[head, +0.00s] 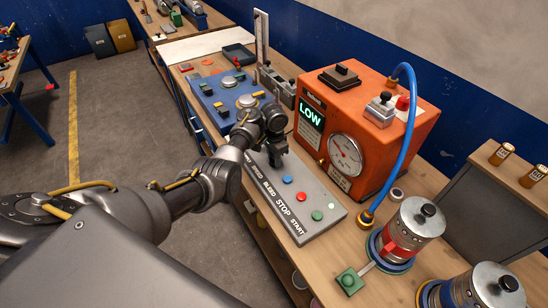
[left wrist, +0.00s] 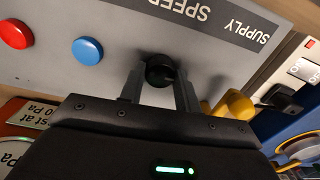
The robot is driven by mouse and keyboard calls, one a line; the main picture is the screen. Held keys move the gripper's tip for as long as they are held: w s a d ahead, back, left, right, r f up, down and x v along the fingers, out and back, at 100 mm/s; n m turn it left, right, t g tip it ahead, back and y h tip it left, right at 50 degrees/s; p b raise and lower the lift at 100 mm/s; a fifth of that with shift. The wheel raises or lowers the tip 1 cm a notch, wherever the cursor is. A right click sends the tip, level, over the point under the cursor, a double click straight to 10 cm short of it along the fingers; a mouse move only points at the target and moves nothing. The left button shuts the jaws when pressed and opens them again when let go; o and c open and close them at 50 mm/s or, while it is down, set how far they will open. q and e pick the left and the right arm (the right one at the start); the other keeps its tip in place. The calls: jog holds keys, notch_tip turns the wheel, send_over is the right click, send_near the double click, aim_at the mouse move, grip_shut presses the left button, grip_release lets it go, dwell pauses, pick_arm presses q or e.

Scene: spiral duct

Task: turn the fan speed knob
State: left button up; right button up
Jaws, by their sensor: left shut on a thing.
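The grey control panel (head: 318,188) lies on the bench, with lettering that includes BLEED, STOP and START. In the left wrist view the panel (left wrist: 110,18) shows SPEED and SUPPLY labels, upside down. A round black knob (left wrist: 160,68) sits by the SPEED label. My left gripper (left wrist: 160,84) has one finger on each side of this knob and is shut on it. In the head view my left gripper (head: 275,150) reaches down over the panel's far part and hides the knob. My right gripper is not in view.
A blue button (head: 287,180), a red button (head: 302,197) and a green button (head: 316,215) sit nearer on the panel. A yellow knob (left wrist: 232,105) is close beside my gripper. An orange box (head: 375,130) with a gauge and LOW display stands right of the panel.

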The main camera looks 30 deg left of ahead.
pick_arm(q)
jog(key=m, duration=0.7)
jog(key=shift+w+r, duration=0.1)
jog(key=m, duration=0.6)
jog(key=shift+m, duration=0.4)
jog(key=m, duration=0.2)
jog(key=shift+m+b, duration=0.3)
jog(key=shift+b, duration=0.05)
jog(key=shift+m+b, duration=0.55)
jog(key=shift+m, duration=1.15)
jog(key=o, duration=1)
